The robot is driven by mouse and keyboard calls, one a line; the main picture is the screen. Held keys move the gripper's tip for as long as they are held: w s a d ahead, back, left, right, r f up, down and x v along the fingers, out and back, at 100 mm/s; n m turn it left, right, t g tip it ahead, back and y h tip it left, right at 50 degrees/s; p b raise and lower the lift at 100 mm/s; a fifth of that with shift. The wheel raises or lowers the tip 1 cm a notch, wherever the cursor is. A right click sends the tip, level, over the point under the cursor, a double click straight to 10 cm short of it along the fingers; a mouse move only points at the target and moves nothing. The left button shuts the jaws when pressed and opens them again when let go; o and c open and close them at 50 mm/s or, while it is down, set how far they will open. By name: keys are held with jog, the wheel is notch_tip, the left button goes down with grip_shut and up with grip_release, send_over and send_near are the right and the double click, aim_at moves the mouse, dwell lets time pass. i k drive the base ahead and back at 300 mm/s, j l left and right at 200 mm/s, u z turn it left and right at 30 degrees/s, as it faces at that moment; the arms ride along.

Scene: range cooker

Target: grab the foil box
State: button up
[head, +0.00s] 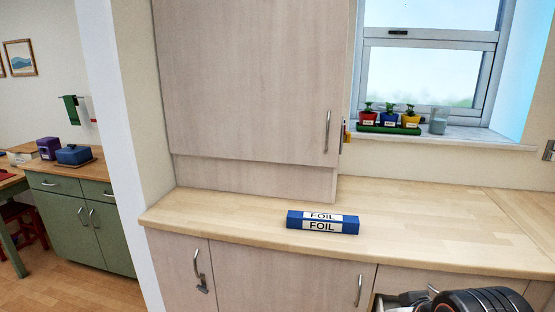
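The foil box (323,223) is a long blue box with white labels reading FOIL on its top and front. It lies flat on the wooden countertop (430,215), its long side roughly facing me, a little back from the front edge. My gripper (400,301) is partly in view at the bottom right, below and to the right of the box and well apart from it. Most of it is cut off by the frame's lower edge, so its opening and its fingertips cannot be made out.
A tall wooden cabinet (245,80) stands behind the box. Small potted plants (389,119) and a glass (438,121) stand on the windowsill. The counter around the box is clear. Lower doors with handles (200,271) sit below it. A green cabinet (80,215) is at far left.

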aim_at(296, 220)
jog(key=i+z, duration=0.3)
jog(key=z, duration=0.15)
jog(key=i+z, duration=0.3)
jog(key=z, duration=0.15)
